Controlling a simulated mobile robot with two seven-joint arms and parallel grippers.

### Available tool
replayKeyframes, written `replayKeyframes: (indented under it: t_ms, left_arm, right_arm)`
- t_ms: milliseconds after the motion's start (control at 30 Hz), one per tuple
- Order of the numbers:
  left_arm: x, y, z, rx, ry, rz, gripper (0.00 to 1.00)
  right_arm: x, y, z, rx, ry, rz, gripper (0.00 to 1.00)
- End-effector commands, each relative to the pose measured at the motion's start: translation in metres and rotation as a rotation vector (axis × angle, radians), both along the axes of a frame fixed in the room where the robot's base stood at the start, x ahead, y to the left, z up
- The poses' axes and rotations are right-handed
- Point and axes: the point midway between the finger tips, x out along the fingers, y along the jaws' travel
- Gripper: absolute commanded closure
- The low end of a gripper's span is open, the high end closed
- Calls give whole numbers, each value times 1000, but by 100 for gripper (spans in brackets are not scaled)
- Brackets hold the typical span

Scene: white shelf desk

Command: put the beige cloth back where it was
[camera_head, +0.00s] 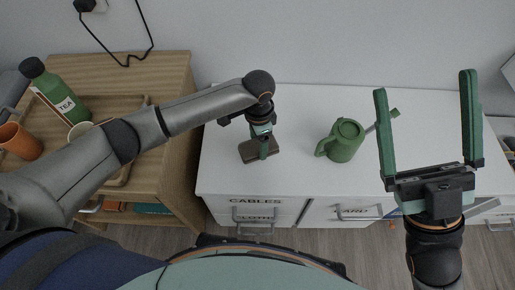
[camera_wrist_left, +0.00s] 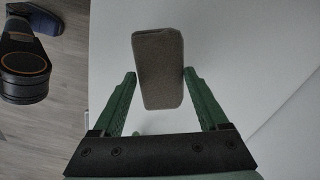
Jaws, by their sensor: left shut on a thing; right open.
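The beige cloth (camera_head: 246,150), a small folded grey-brown block, is at the left part of the white desk, under my left gripper (camera_head: 263,150). In the left wrist view the cloth (camera_wrist_left: 158,65) lies between the two fingertips of my left gripper (camera_wrist_left: 160,73), which is shut on it. I cannot tell whether the cloth touches the desk top. My right gripper (camera_head: 424,84) is open and empty over the right part of the desk.
Labelled drawers (camera_head: 255,217) line the desk front. On the left, a wooden cabinet (camera_head: 170,75) bears a tray with a green tea bottle (camera_head: 60,95) and an orange cup (camera_head: 20,141).

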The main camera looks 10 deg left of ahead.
Motion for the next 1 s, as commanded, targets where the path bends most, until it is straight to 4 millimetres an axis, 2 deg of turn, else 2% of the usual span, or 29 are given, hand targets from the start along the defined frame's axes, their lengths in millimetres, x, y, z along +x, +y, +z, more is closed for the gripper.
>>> replayKeyframes:
  t_ms: [33, 167, 567, 600, 767, 1000]
  left_arm:
    - [0, 3, -14, 1, 2, 0, 68]
    - [0, 2, -33, 1, 2, 0, 68]
    - [0, 2, -36, 0, 1, 0, 68]
    - [0, 2, -36, 0, 0, 0, 19]
    - [0, 2, -36, 0, 0, 0, 1]
    - [0, 2, -35, 0, 0, 0, 0]
  right_arm:
    - [0, 0, -9, 5, 3, 3, 0]
    - [1, 1, -17, 14, 12, 13, 0]
    - [0, 4, -16, 9, 17, 26, 0]
    - [0, 4, -16, 9, 17, 26, 0]
    - [0, 3, -16, 8, 16, 24, 0]
    - [0, 3, -16, 6, 14, 21, 0]
